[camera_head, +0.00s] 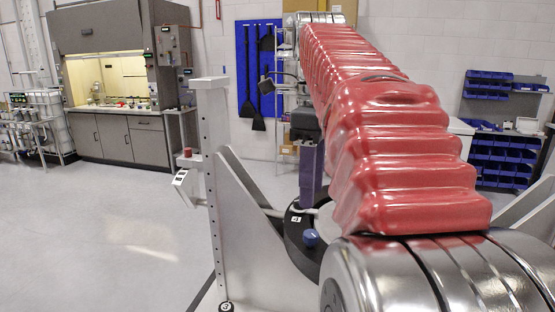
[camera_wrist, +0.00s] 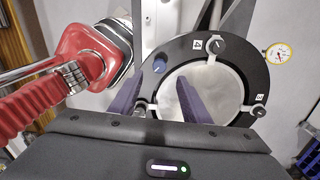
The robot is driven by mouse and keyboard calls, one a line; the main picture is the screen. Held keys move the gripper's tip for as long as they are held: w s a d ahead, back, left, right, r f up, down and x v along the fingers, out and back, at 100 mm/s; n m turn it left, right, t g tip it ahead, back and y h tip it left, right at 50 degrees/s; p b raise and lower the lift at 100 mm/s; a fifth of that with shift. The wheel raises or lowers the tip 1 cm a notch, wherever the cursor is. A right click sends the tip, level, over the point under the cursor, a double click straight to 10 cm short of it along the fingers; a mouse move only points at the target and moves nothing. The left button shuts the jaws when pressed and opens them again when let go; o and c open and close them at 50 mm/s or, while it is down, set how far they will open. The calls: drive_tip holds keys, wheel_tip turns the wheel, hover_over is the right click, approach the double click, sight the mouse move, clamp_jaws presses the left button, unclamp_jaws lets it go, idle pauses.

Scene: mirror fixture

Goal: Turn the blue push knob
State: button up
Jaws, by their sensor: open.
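The blue push knob (camera_head: 310,238) sits on the black ring (camera_head: 297,262) of the mirror fixture, around a pale round plate. In the wrist view the blue knob (camera_wrist: 160,58) is on the ring's upper left, left of a label marked 4. My gripper (camera_head: 311,203) reaches the fixture from above, with its purple fingers just above the knob in the head view. In the wrist view my gripper (camera_wrist: 168,78) is open, its two fingers spread over the ring and plate. The knob shows near the left fingertip; whether they touch I cannot tell. Nothing is visibly held.
Other dark knobs (camera_wrist: 259,112) with pale mounts sit around the ring. A grey upright frame (camera_head: 212,180) stands left of the ring. A round dial gauge (camera_wrist: 279,53) is right of it. My red arm hides part of the fixture. Open floor (camera_head: 100,235) lies left.

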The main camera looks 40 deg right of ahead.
drive_tip(key=shift+r, duration=2.3)
drive_tip(key=s+a+f+n+t, duration=0.2)
drive_tip(key=a+f+n, duration=0.9)
drive_tip(key=f+n, duration=0.3)
drive_tip(key=s+a+f+n+t, duration=0.2)
drive_tip(key=a+f+n+t, duration=0.1)
drive_tip(key=a+f+n, duration=0.8)
wheel_tip(320, 180, down, 4)
drive_tip(key=n, duration=0.4)
drive_tip(key=shift+r+n+t, duration=0.15)
drive_tip(key=shift+n+t, duration=0.15)
drive_tip(key=shift+n, duration=0.1)
drive_tip(key=shift+s+a, duration=0.1)
